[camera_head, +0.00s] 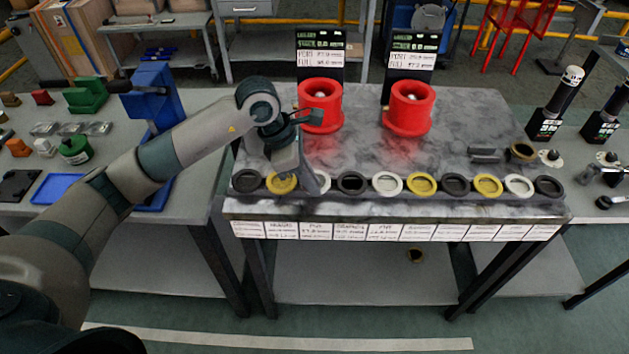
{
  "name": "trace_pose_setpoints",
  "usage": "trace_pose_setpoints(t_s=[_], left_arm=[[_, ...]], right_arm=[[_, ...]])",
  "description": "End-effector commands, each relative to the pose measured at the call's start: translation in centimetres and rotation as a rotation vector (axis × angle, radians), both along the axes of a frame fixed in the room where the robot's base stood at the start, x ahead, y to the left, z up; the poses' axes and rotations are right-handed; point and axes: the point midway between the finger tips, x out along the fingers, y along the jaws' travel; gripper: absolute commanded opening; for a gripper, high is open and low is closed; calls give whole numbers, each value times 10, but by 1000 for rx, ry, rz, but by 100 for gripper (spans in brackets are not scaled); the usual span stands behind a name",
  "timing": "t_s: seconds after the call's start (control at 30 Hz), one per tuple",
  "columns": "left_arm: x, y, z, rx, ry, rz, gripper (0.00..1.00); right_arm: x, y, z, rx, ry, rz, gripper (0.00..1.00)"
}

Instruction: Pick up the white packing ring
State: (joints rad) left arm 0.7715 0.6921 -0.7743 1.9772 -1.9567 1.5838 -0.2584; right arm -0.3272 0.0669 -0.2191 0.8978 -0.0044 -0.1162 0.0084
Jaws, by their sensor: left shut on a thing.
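My left arm reaches in from the left over the marble-topped table (460,120). My left gripper (308,178) points down at the front row of rings. It is shut on a white packing ring (322,182), third from the left, which the fingers partly hide. I cannot tell whether this ring is lifted off the table. Two other white rings lie in the row, one near the middle (387,184) and one near the right end (519,185). My right gripper is not in view.
Black and yellow rings, such as the yellow ring (281,183) and black ring (351,183), lie close on either side. Two red round housings (320,105) (408,108) stand behind, with display panels. Paper labels (395,231) line the front edge.

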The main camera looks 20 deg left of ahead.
Motion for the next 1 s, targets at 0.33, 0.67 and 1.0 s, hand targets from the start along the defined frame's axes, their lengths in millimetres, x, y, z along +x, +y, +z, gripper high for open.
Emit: trace_pose_setpoints(t_s=[0.33, 0.67, 1.0], left_arm=[[1, 0, 15, 0, -2, 0, 0], [4, -31, 56, -3, -6, -6, 0], [9, -92, 94, -1, -3, -2, 0]], right_arm=[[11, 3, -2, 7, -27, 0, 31], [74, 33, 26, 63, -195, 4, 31], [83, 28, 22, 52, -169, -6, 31]])
